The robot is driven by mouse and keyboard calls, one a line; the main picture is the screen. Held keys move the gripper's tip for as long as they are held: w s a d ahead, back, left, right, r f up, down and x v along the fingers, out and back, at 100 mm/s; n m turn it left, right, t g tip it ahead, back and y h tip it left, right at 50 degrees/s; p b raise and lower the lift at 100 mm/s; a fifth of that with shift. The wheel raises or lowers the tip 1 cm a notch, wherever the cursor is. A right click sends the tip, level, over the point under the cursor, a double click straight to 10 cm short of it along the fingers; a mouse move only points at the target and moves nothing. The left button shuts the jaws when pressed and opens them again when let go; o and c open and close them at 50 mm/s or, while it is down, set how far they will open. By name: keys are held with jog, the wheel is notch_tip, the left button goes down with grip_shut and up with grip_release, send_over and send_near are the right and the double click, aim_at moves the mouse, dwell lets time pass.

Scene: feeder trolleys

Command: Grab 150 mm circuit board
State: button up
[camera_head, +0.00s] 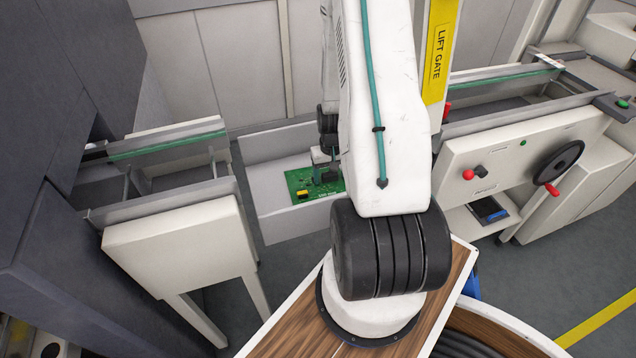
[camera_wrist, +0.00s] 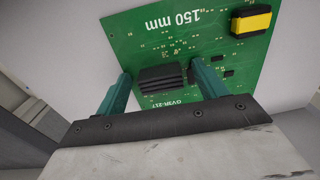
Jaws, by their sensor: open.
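The green circuit board (camera_head: 300,184) lies flat in a white tray between the two conveyor sections, partly hidden by my arm. In the wrist view the board (camera_wrist: 195,42) bears the print "150 mm" and carries a yellow and black part and a black ribbed block (camera_wrist: 164,78). My gripper (camera_wrist: 165,82) is open over the board, its two green fingers on either side of the black block. A gap shows between each finger and the block. My gripper (camera_head: 323,160) is small and partly covered by the arm in the head view.
The white tray (camera_head: 277,222) has raised walls around the board. A conveyor section (camera_head: 180,245) stands to the left. Another (camera_head: 520,150), with a black handwheel (camera_head: 559,162) and a red knob, stands to the right. A yellow "LIFT GATE" post (camera_head: 438,50) rises just behind my arm.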

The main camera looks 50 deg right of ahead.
jog(key=c, duration=1.2)
jog(key=shift+c, duration=0.3)
jog(key=shift+r, duration=0.15)
